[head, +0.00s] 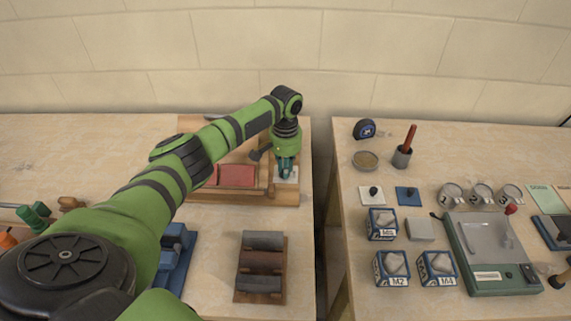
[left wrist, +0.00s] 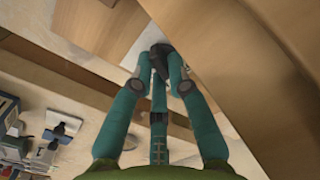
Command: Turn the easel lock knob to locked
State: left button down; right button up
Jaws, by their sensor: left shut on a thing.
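The wooden easel (head: 240,197) lies at the back right of the left table. A pale plate (head: 292,181) sits at its right end. My left gripper (head: 286,170) reaches down over that plate, and its fingers hide most of what is there. In the left wrist view, my left gripper (left wrist: 159,68) has its teal fingers closed around the sides of a small dark knob (left wrist: 160,51). The pale plate (left wrist: 150,33) shows behind the knob. The knob's exact angle and any lock marking cannot be made out. My right gripper is in neither view.
A red block (head: 236,176) lies left of the plate on the easel. A wooden rack with dark rolls (head: 262,263) stands in front. A gap separates the right table, which holds numbered boxes (head: 391,268), cups and a green-based device (head: 490,250).

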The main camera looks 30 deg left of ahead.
pick_arm(q)
jog(key=m+p, duration=0.1)
jog(key=m, duration=0.2)
jog(key=shift+r, duration=0.1)
jog(key=shift+m+p, duration=0.6)
jog(key=shift+m, duration=0.6)
jog(key=c, duration=1.2)
grip_release()
notch_tip(320, 180, up, 12)
